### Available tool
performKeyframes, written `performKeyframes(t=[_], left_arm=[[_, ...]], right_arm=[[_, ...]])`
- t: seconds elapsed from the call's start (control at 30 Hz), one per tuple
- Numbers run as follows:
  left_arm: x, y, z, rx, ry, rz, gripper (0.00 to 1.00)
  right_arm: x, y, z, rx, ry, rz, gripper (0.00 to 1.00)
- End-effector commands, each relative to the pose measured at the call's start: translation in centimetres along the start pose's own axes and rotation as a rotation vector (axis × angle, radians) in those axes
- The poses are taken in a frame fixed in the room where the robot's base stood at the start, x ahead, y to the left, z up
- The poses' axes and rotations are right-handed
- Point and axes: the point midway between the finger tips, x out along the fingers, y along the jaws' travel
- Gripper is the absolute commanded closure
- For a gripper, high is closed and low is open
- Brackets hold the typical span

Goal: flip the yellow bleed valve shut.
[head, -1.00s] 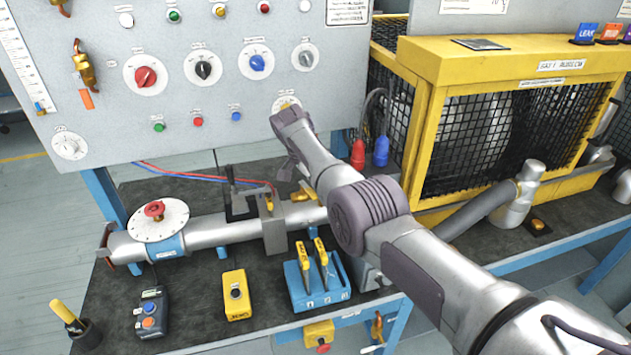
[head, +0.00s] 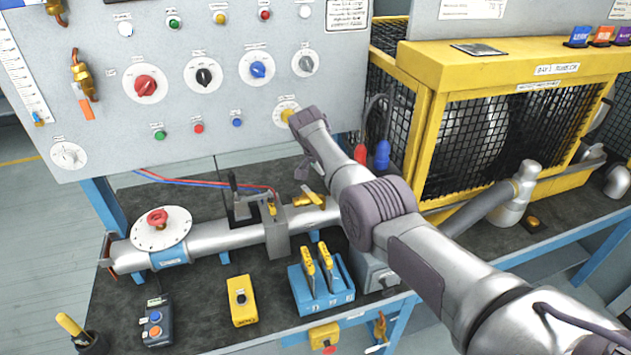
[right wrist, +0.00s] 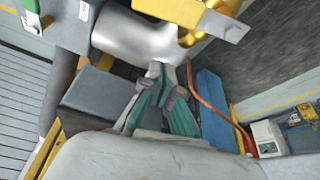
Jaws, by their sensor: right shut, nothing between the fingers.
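The yellow bleed valve (head: 313,196) sits on the silver pipe (head: 225,232), right of the grey clamp bracket. Its lever slants down to the right in the head view. In the right wrist view the yellow lever (right wrist: 192,17) and its brass body cross the top of the picture. My right gripper (head: 303,171) is just above and behind the valve in the head view, apart from the lever as far as I can tell. Its green-padded fingers (right wrist: 161,88) are shut with nothing between them. My left gripper is not in view.
The knob panel (head: 110,118) rises behind the pipe. A blue rack (head: 322,292) with yellow-handled tools stands in front of it. A yellow mesh cage (head: 470,75) is at the right. A yellow button box (head: 241,300) sits on the black bench mat.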

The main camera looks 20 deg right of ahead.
Motion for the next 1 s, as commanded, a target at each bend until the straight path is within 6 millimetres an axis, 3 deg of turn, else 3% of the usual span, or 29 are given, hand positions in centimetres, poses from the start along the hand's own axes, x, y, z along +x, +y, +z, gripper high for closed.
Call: performKeyframes(t=[0.2, 0.43, 0.63, 1.0], left_arm=[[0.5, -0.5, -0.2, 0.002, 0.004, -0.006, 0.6], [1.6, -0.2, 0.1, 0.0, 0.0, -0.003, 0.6], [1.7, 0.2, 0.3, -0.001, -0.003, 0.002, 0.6], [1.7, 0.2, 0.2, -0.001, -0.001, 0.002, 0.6]], right_arm=[[-5.0, -0.2, 0.1, 0.001, 0.001, -0.007, 1.0], [-8.8, -0.2, 0.1, -0.001, 0.0, -0.004, 1.0], [-10.0, -0.1, 0.1, -0.001, 0.0, 0.0, 1.0], [-10.1, -0.1, 0.1, 0.0, 0.001, 0.0, 1.0]])
